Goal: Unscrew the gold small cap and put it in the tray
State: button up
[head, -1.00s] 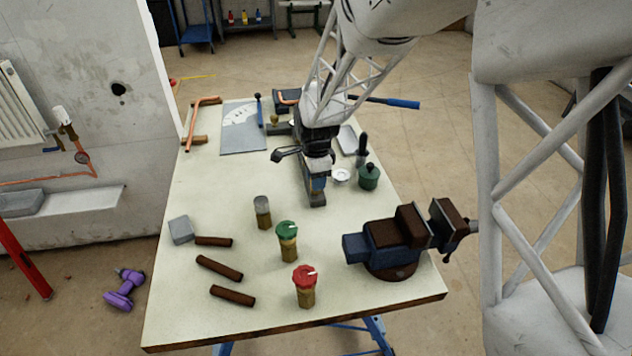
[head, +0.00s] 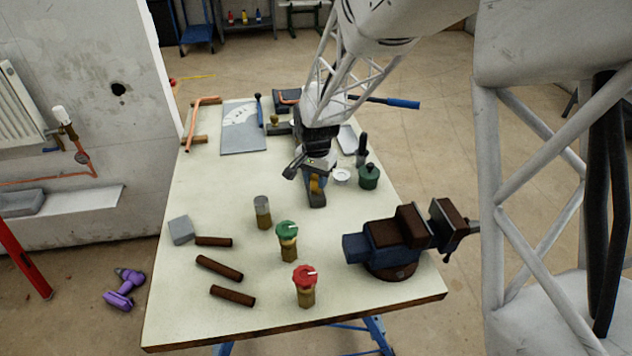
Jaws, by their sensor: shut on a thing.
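My gripper (head: 316,184) points down at the far middle of the bench, over a small dark block (head: 317,201). It is shut on a small gold piece (head: 315,185), which I take for the gold small cap. The fingers hide most of it, so I cannot tell whether it is still seated on the block. A pale shallow tray (head: 347,138) lies behind and right of my gripper, partly hidden by the arm.
Fittings with a grey cap (head: 262,206), a green cap (head: 287,230) and a red cap (head: 304,278) stand nearer. A vise (head: 390,245) sits at right. A white ring (head: 342,176) and green tin (head: 369,177) are right of my gripper. Brown rods (head: 219,268) lie at left.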

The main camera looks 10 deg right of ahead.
jog(key=n, duration=0.3)
jog(key=shift+n, duration=0.4)
jog(key=n, duration=0.3)
jog(key=shift+n, duration=0.4)
jog(key=n, duration=0.3)
jog(key=shift+n, duration=2.2)
jog(key=o, duration=0.9)
jog(key=shift+c, duration=0.2)
